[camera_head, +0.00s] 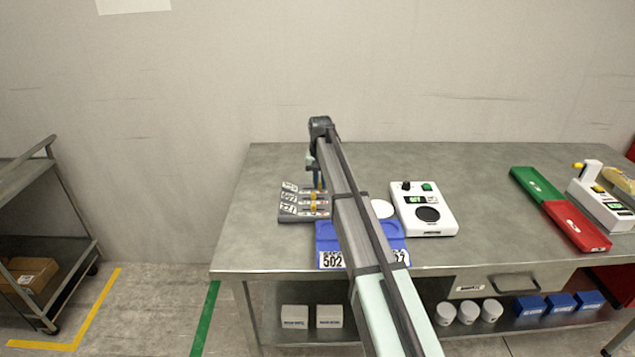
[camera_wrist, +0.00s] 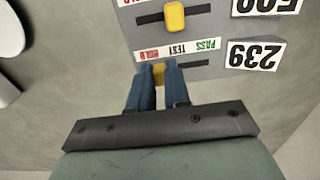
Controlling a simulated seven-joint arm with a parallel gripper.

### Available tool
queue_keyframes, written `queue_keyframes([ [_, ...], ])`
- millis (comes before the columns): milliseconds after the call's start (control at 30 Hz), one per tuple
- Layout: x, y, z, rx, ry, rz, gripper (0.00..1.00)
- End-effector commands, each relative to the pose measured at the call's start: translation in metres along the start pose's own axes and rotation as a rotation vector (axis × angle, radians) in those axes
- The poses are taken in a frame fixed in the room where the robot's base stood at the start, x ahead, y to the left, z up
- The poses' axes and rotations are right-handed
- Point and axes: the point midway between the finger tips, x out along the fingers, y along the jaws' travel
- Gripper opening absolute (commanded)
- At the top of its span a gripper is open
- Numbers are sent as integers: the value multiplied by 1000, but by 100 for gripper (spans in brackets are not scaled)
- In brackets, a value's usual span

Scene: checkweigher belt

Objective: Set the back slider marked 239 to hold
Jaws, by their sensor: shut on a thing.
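The slider panel (camera_head: 290,218) is a grey block with several sliders at the table's left. The back slider's white 239 plate (camera_wrist: 255,55) shows upside down in the wrist view. Its yellow knob (camera_wrist: 159,72) is mostly hidden between my blue fingers. My gripper (camera_wrist: 158,82) is shut on this knob; it also shows over the panel's back in the head view (camera_head: 318,186). The knob sits between the red HOLD mark (camera_wrist: 147,55) and the TEST mark (camera_wrist: 177,50), nearer HOLD. The green PASS mark (camera_wrist: 208,44) is at the far end.
The neighbouring slider's yellow knob (camera_wrist: 174,15) stands mid-slot, close by. A blue tray (camera_head: 327,236) marked 502 lies in front, partly behind my arm. A white device (camera_head: 447,222) stands to the right. Green (camera_head: 535,184) and red (camera_head: 578,227) trays lie farther right. The table's back left is clear.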

Motion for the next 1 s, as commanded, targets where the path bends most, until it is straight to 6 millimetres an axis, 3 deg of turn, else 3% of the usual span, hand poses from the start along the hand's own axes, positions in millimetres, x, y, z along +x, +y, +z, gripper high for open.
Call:
queue_keyframes([
  [267, 0, 5, 0, 4, 0, 9, 42],
  [633, -6, 3, -1, 3, 1, 7, 43],
  [767, -23, 3, -1, 3, 2, 6, 43],
  [1000, -69, 3, -2, 3, 3, 7, 43],
])
